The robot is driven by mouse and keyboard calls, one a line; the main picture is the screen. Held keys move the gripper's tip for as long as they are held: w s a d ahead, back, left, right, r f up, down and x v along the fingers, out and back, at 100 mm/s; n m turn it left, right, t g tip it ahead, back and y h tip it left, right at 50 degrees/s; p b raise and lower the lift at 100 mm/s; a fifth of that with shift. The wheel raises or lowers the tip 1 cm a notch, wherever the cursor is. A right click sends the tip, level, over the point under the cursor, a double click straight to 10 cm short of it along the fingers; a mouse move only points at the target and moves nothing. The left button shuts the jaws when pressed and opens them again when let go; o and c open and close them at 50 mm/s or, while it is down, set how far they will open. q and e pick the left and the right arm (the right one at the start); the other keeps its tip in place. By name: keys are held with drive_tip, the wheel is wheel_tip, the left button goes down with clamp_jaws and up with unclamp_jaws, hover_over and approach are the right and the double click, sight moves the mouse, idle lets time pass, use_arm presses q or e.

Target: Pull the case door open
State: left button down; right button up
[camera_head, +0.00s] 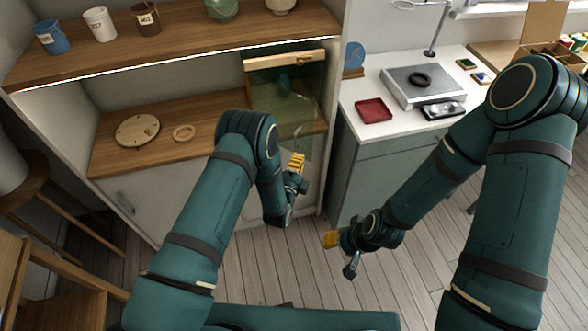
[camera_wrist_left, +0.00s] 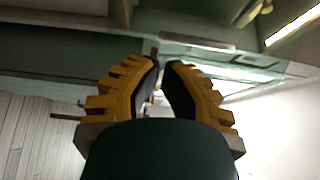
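The case door (camera_head: 285,110) is a tinted glass pane with a pale wooden top rail (camera_head: 285,60). It stands at the right part of the wooden-shelved case; I cannot tell how far it stands open. My left gripper (camera_head: 297,162) is at the lower right of the pane, yellow fingers upward. In the left wrist view its fingertips (camera_wrist_left: 162,64) nearly meet, with only a narrow gap and nothing clearly between them. The glass edge (camera_wrist_left: 225,55) lies beyond the tips; contact is unclear. My right gripper (camera_head: 331,240) hangs low over the floor, its finger gap hidden.
The shelves hold cups (camera_head: 100,23), a round wooden disc (camera_head: 137,130) and a ring (camera_head: 184,132). To the right is a white-topped counter (camera_head: 355,95) with a red tray (camera_head: 373,110) and a metal device (camera_head: 423,83). A stool stands at left. Wooden floor (camera_head: 290,275) is open in front.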

sight(304, 147)
use_arm(q)
drive_tip(key=shift+x, duration=2.25)
use_arm(e)
drive_tip(key=shift+s+f, duration=0.1)
drive_tip(key=shift+f, duration=0.05)
use_arm(q)
drive_tip(key=shift+s+a, duration=0.1)
drive_tip(key=shift+a, duration=0.05)
use_arm(e)
drive_tip(key=shift+f, duration=0.1)
